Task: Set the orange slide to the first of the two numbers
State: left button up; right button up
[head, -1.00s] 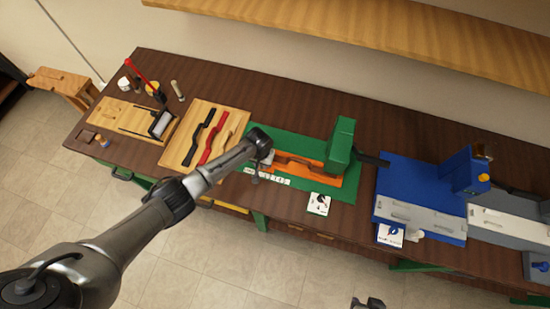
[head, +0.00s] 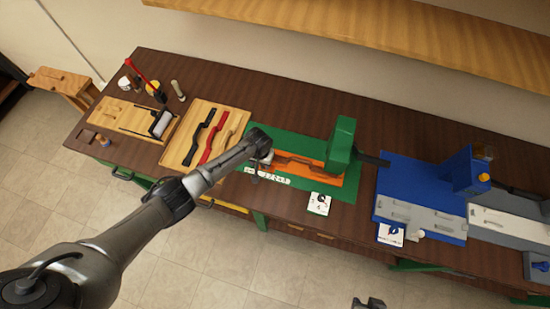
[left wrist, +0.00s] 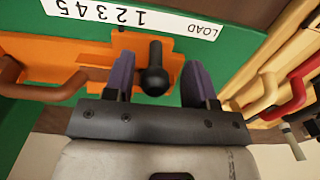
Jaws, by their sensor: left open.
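The orange slide (head: 320,171) lies on the green base (head: 345,193) in the head view. In the left wrist view the orange slide (left wrist: 90,45) carries a black ball-ended knob (left wrist: 154,80). A white number strip (left wrist: 125,14) reading 1 to 5 and LOAD runs beside it, upside down there. My left gripper (left wrist: 156,85) is open, with its two purple fingers on either side of the knob and gaps to both. In the head view my left gripper (head: 265,160) is over the slide's left end and hides it. My right gripper (head: 368,303) shows only partly at the bottom edge.
A green block (head: 341,145) stands over the slide's right part. A white card (head: 319,203) lies in front of the base. A wooden board (head: 196,148) with black and red parts is to the left, a blue fixture (head: 420,190) to the right.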

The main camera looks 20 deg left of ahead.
pick_arm(q)
jog(key=shift+r, duration=0.1)
notch_tip(320, 180, up, 3)
jog(key=p, duration=0.3)
jog(key=shift+r+p, duration=0.15)
jog(key=shift+p, duration=0.15)
jog(key=shift+r+p, duration=0.3)
jog(key=shift+r, duration=0.95)
